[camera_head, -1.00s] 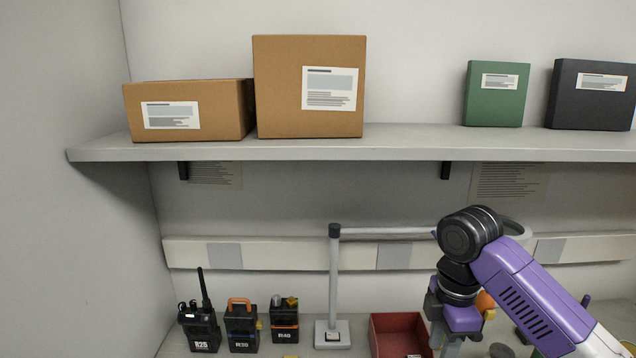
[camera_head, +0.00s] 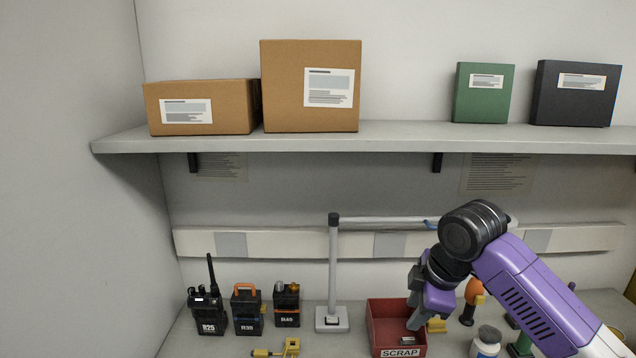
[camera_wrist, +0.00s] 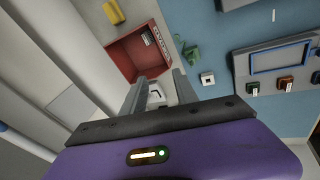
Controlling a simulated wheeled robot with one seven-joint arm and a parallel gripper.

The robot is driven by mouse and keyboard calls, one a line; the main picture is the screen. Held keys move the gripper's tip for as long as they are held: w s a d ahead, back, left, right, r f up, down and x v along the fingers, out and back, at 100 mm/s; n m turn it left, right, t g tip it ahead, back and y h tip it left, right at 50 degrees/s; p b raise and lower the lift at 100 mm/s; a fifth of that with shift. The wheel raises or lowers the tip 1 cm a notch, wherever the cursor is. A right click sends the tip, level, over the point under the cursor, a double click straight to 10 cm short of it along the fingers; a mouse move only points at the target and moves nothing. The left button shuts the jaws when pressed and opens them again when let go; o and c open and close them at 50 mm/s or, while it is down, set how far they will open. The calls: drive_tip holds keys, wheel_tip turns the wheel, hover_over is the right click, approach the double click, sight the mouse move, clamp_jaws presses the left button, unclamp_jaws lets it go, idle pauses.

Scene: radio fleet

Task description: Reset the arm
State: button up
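My gripper (camera_head: 414,326) is at the end of the bent purple arm, pointing down in front of or over the red SCRAP bin (camera_head: 374,338). In the wrist view its two grey fingers (camera_wrist: 158,92) stand apart. A white object shows beyond the gap between them, and I see nothing clamped. The red bin also shows in the wrist view (camera_wrist: 121,58), with a small dark labelled item lying in it.
Radio R25 (camera_head: 208,315) and two dark packs stand at the left. A white bottle (camera_head: 486,343) stands to the right. Boxes sit on the shelf (camera_head: 300,143) above. A yellow item (camera_head: 285,349) lies in front.

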drive_tip(key=w+a+r+m+t+y, duration=0.2)
drive_tip(key=a+r+m+t+y, duration=0.15)
drive_tip(key=a, duration=0.25)
drive_tip(key=w+a+r+m+t+y, duration=0.1)
drive_tip(key=a+r+m+t+y, duration=0.1)
drive_tip(key=a+t, duration=0.35)
drive_tip(key=s+d+f+m+h, duration=0.2)
drive_tip(key=s+d+f+m, duration=0.1)
drive_tip(key=s, duration=1.4)
drive_tip(key=s+d+f+m+t+h, duration=0.1)
drive_tip(key=s+d+f+m, duration=0.3)
drive_tip(key=s, duration=1.3)
drive_tip(key=s+d+f+m+t+h, duration=0.1)
drive_tip(key=s+d+f+m+h, duration=0.2)
drive_tip(key=s, duration=1.5)
wheel_tip(320, 180, down, 2)
drive_tip(key=shift+d+f+h, duration=0.1)
drive_tip(key=shift+d+h, duration=0.35)
drive_tip(key=shift+d, duration=0.55)
